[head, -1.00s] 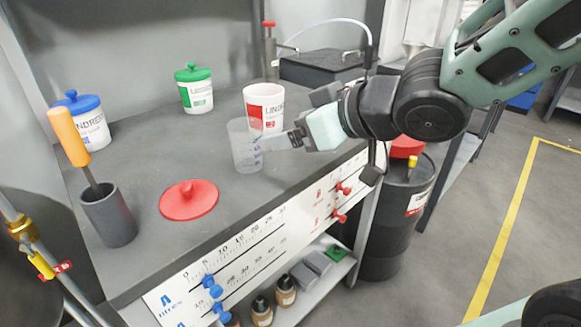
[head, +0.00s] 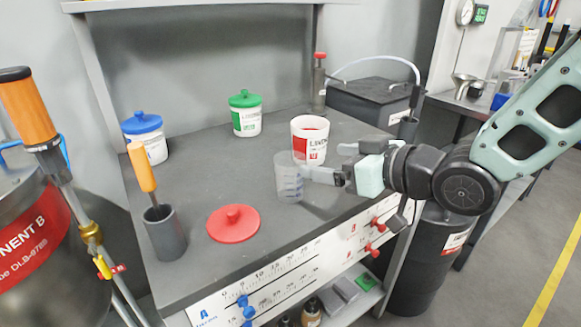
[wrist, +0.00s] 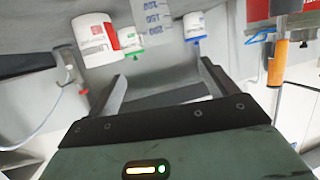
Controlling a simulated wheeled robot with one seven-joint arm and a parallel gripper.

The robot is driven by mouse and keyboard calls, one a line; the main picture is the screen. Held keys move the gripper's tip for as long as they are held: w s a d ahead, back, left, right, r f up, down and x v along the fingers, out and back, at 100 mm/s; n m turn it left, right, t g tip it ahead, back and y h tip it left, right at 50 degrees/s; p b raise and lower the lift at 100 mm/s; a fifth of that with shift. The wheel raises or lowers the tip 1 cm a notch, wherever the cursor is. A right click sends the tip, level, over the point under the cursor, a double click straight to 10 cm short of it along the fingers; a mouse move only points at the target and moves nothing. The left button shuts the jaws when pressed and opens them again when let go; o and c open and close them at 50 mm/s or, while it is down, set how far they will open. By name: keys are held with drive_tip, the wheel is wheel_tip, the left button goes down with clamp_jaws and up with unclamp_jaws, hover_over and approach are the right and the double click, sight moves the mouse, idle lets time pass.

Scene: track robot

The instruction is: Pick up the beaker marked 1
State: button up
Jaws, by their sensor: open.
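A clear beaker (head: 289,178) with blue markings stands upright on the grey bench; a number 1 on it is not legible. In the wrist view the beaker (wrist: 157,18) shows upside down at the top edge, ahead of the gap between the fingers. My gripper (head: 312,173) is just right of the beaker at about its mid height, with its fingers open. The open fingers also show in the wrist view (wrist: 162,78). Whether the fingertips reach either side of the beaker or touch it, I cannot tell.
A white pot with a red label (head: 311,141) stands open close behind the beaker. A red lid (head: 233,223) lies to the front left. A green-lidded pot (head: 246,115), a blue-lidded pot (head: 146,137) and a grey holder with an orange-handled tool (head: 164,232) stand farther left.

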drive_tip(key=p, duration=0.2)
drive_tip(key=b, duration=0.1)
approach(280, 158)
drive_tip(key=w+a, duration=0.2)
drive_tip(key=shift+f+x, duration=0.25)
drive_tip(key=shift+x, duration=1.25)
drive_tip(key=shift+f+x, duration=0.2)
drive_tip(key=shift+x, duration=1.35)
drive_tip(key=shift+s, duration=0.15)
drive_tip(key=c, duration=1.1)
